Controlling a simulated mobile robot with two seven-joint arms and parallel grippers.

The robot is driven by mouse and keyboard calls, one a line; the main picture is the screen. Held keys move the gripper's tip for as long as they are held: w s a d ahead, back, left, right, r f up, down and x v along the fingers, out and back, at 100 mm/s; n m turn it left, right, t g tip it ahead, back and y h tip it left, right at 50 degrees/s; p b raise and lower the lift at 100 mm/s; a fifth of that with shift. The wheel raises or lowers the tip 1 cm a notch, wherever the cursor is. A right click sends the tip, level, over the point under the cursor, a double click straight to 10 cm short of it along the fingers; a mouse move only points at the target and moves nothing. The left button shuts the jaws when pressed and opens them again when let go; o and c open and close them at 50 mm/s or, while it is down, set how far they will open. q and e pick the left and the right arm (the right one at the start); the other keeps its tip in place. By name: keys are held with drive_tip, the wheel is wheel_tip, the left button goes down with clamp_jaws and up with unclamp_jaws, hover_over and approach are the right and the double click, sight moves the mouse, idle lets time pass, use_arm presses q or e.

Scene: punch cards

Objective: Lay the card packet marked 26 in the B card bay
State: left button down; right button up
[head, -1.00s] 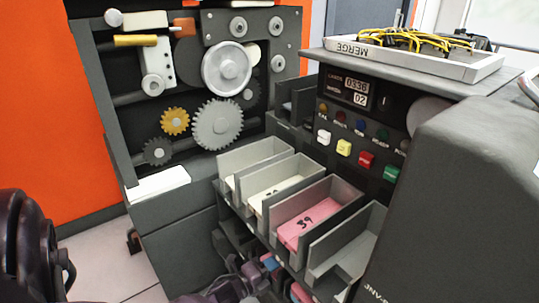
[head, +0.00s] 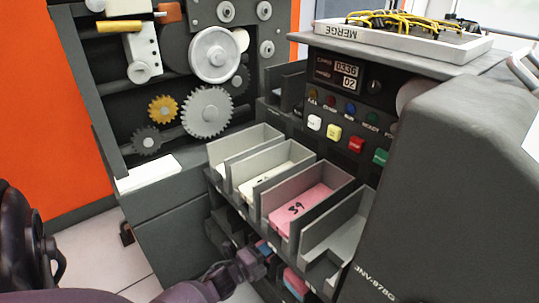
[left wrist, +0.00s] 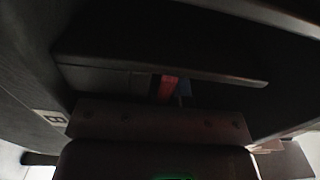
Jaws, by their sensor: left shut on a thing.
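My left gripper (head: 260,252) reaches in under the upper row of bays, at the lower level of the card cabinet. It is shut on a card packet; pink and blue bits show by the fingers, and no number can be read. In the left wrist view, a red strip (left wrist: 168,88) and a blue strip show in a dark gap ahead of the wrist; fingers and packet cannot be made out there. No packet marked 26 can be read. My right gripper is out of view.
Above stand grey bays: one with a cream packet (head: 262,179), one with a pink packet marked 39 (head: 297,208), and an empty bay (head: 338,238) at right. A pink-and-blue stack (head: 296,282) sits below. A dark cabinet (head: 430,190) blocks the right side.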

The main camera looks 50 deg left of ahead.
use_arm(q)
drive_tip(key=c, duration=1.1)
unclamp_jaws()
drive_tip(key=shift+s, duration=0.1)
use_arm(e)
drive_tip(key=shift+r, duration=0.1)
use_arm(q)
drive_tip(key=shift+s, duration=0.3)
drive_tip(key=s, duration=0.3)
drive_tip(key=s+p, duration=0.1)
drive_tip(key=s, duration=0.6)
drive_tip(key=shift+a+p, duration=0.35)
drive_tip(key=shift+a, duration=0.05)
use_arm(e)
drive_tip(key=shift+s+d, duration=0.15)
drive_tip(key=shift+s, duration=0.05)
